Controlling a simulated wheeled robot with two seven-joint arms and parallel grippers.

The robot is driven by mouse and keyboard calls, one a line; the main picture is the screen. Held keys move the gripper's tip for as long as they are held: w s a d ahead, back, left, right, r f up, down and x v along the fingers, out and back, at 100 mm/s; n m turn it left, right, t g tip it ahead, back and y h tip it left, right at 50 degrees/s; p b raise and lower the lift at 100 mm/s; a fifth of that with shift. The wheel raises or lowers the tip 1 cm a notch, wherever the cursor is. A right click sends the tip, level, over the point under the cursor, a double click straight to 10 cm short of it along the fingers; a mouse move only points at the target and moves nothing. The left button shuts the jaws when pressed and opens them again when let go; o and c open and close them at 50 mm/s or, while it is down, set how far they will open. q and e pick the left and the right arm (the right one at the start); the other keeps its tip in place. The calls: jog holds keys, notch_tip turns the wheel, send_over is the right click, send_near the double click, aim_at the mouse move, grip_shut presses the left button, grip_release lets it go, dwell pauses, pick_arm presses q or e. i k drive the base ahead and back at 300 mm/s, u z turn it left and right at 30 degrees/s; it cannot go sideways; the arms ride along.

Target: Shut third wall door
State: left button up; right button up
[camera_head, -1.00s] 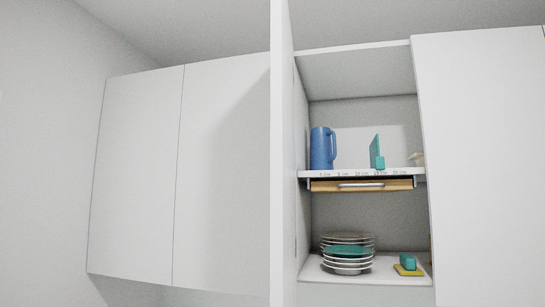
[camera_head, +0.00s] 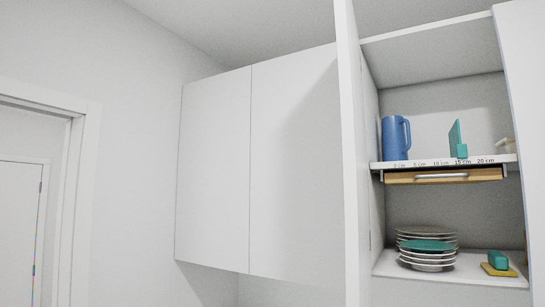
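White wall cabinets hang in a row in the head view. The third wall door (camera_head: 352,150) appears to be the one standing open, seen nearly edge-on at the left side of an open cabinet (camera_head: 430,40). To its left are two shut white doors, one at the far left (camera_head: 213,165) and one beside it (camera_head: 295,165), partly hidden by the open door. Another shut white door (camera_head: 525,120) is at the right edge. Neither of my grippers is in view.
Inside the open cabinet are a blue jug (camera_head: 396,138), a teal item (camera_head: 457,140), a wooden drawer or board (camera_head: 444,176), stacked plates (camera_head: 427,250) and a teal block on a yellow base (camera_head: 498,262). A doorway frame (camera_head: 80,200) stands at the left.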

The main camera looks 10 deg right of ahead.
aim_at(359, 288)
jog(key=u, duration=0.25)
jog(key=i, duration=1.05)
jog(key=z, duration=4.7)
jog(key=k, duration=0.7)
jog(key=u, duration=1.25)
